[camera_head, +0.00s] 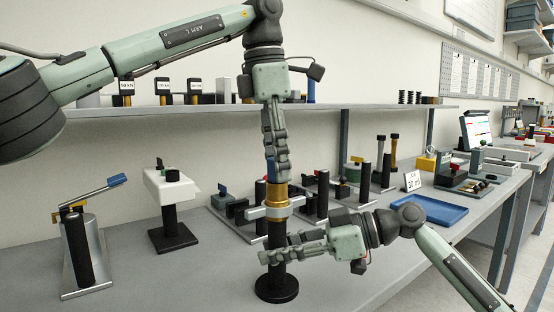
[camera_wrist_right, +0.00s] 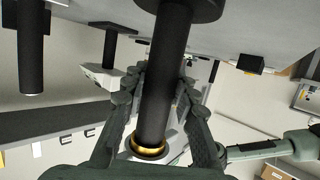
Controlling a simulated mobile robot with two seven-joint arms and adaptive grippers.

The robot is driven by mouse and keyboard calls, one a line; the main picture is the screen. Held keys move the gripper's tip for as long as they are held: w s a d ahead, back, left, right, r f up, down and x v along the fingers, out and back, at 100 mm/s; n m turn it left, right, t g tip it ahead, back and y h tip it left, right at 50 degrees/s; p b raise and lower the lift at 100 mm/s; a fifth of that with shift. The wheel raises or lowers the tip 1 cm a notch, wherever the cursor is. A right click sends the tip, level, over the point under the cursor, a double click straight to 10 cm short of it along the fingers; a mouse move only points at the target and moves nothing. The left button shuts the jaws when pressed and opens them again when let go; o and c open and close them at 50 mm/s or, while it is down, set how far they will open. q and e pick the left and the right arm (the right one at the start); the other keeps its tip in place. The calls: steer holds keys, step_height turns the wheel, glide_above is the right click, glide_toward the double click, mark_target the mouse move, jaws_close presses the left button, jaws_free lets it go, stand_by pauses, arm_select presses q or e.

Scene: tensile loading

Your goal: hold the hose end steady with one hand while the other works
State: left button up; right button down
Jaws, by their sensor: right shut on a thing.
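A black upright post (camera_head: 277,277) stands on a round black base at the front of the bench. A brass fitting (camera_head: 277,196) with a silver clamp-like collar (camera_head: 272,212) sits on its upper part. I cannot tell which part is the hose end. My right gripper (camera_head: 278,248) is shut on the post below the collar. In the right wrist view, its fingers lie on both sides of the black post (camera_wrist_right: 168,70), and a brass ring (camera_wrist_right: 149,150) shows. My left gripper (camera_head: 275,177) points straight down at the brass top; its fingers are seen edge-on, so its opening is unclear.
A lever fixture (camera_head: 84,245) and a white-topped stand (camera_head: 171,190) are at the left. Several black posts on plates stand behind my grippers. A blue tray (camera_head: 430,211) lies at the right. A shelf (camera_head: 350,107) runs behind. The bench's front left is clear.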

mark_target(271, 159)
arm_select(q)
steer(key=r, duration=0.7)
steer(key=shift+s+a+r, duration=0.1)
steer(key=shift+a+r, duration=0.3)
arm_select(e)
steer(key=c, duration=1.1)
jaws_free()
